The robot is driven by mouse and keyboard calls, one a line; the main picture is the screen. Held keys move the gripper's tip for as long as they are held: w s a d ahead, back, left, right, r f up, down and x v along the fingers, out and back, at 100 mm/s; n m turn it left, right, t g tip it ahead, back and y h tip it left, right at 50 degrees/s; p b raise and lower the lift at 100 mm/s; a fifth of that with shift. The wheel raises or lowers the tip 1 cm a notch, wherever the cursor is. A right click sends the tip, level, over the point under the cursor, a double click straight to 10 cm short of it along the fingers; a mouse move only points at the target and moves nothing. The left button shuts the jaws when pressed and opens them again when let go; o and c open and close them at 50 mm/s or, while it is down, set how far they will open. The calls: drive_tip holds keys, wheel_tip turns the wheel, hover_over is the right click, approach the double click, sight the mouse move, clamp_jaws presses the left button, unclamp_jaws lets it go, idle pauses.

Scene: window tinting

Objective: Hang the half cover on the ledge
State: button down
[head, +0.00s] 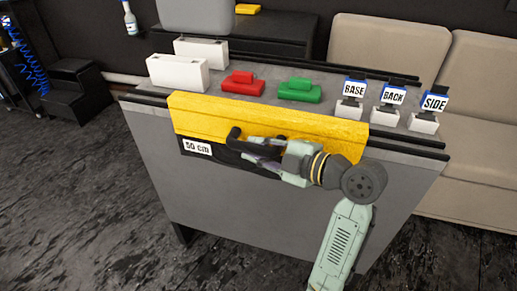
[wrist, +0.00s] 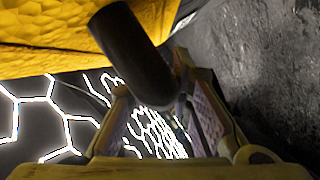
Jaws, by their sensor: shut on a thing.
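In the wrist view the handle (wrist: 130,50) runs down between the fingers (wrist: 165,115), with the yellow cover (wrist: 45,30) at upper left. The ledge looks to be the table's dark front edge (head: 405,150), mostly hidden behind the cover. I cannot tell whether the cover rests on it.
On the grey table (head: 165,150) stand two white boxes (head: 180,72), a red block (head: 243,84), a green block (head: 300,91) and signs reading BASE (head: 354,88), BACK (head: 393,95) and SIDE (head: 434,103). A beige sofa (head: 480,140) is at right.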

drive_tip(key=s+a, duration=0.2)
drive_tip(key=s, duration=0.5)
drive_tip(key=shift+s+a+p, duration=0.25)
drive_tip(key=shift+s+p, duration=0.05)
drive_tip(key=shift+p, duration=0.15)
idle(0.5)
drive_tip(key=shift+r, duration=0.1)
wheel_tip(320, 180, up, 6)
drive_tip(key=p, duration=0.6)
idle(1.4)
